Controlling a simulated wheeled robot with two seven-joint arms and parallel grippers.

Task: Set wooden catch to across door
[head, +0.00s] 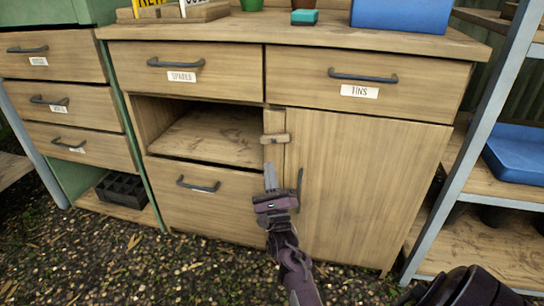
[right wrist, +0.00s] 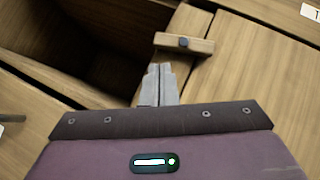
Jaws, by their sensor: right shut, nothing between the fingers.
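The wooden catch (head: 275,138) is a small pale bar on the upright post between the open compartment and the cupboard door (head: 360,190). It lies about level. In the right wrist view the catch (right wrist: 200,46) has a dark pivot at its middle, and its right end appears to reach over the door's edge. The door looks closed and has a dark vertical handle (head: 299,188). My right gripper (head: 270,168) is shut and empty just below the catch, with a small gap. Its fingertips also show in the right wrist view (right wrist: 160,70). My left gripper is out of view.
An open compartment (head: 205,138) is left of the post. Drawers labelled SPARES (head: 182,90) and TINS (head: 365,92) are above. A lower drawer (head: 205,205) has a dark handle. A metal-framed shelf (head: 480,130) stands at right. Gravelly ground lies in front.

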